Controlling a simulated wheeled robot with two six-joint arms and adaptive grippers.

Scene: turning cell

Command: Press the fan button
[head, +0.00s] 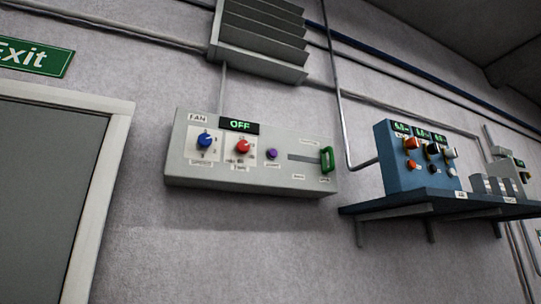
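The fan control box (255,157) is a pale grey panel on the wall, labelled FAN, near the middle of the head view. Its display (239,126) reads OFF in green. It carries a blue knob (205,140), a red knob (243,148) and a small purple button (271,154). A green slider handle (327,159) sits at the right end of a dark slot. The small labels under the controls are too blurred to read surely. Neither of my grippers is in view.
A blue unit (413,165) with displays and several knobs stands on a dark wall shelf (430,203) at the right. A louvred vent (260,35) is above the box. A grey door (45,190) and a green exit sign (33,56) are left. The wall below the box is bare.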

